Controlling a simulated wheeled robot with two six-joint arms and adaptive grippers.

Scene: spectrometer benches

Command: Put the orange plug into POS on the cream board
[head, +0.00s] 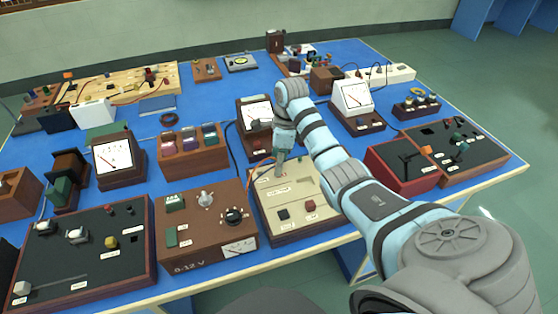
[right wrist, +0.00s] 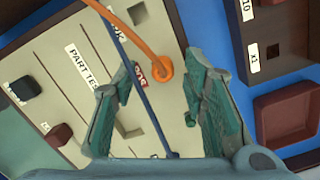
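The cream board (head: 329,204) lies at the front middle of the blue table and also fills much of the right wrist view (right wrist: 75,80). My right gripper (head: 279,172) points down over its back part. In the right wrist view its two teal fingers (right wrist: 158,75) are apart. An orange cable (right wrist: 131,33) runs between them to a ring-shaped orange end, which I take as the orange plug (right wrist: 163,72), at the board. Whether it is seated cannot be told. A small red-lettered label (right wrist: 139,74) beside it is partly hidden and unclear. My left gripper is not in view.
A blue cable (right wrist: 135,75) crosses between the fingers. A brown power box (head: 206,223) stands left of the board, and a red-brown box (head: 402,167) to the right. A meter (head: 254,114) stands behind. The board's front has a black knob (head: 284,214) and a red one (head: 310,205).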

